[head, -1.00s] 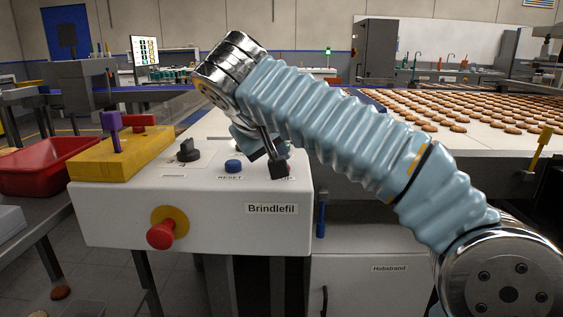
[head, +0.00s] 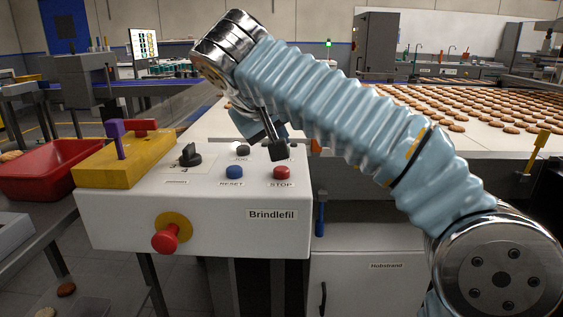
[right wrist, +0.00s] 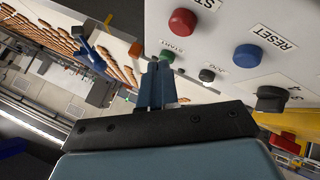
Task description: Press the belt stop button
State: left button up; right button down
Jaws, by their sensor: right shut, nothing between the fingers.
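The red STOP button (head: 282,172) stands uncovered on the front right of the white control box (head: 150,215). It also shows in the right wrist view (right wrist: 182,22), at the top. My right gripper (head: 278,150) is shut and empty. In the head view its tip appears just above and behind the button, apart from it. In the right wrist view the closed fingers (right wrist: 156,82) lie below the red button in the picture, near the green START button (right wrist: 167,56). My left gripper is not in view.
Biscuits (head: 480,105) cover the belt behind.

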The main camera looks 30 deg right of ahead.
jog(key=shift+r, duration=1.25)
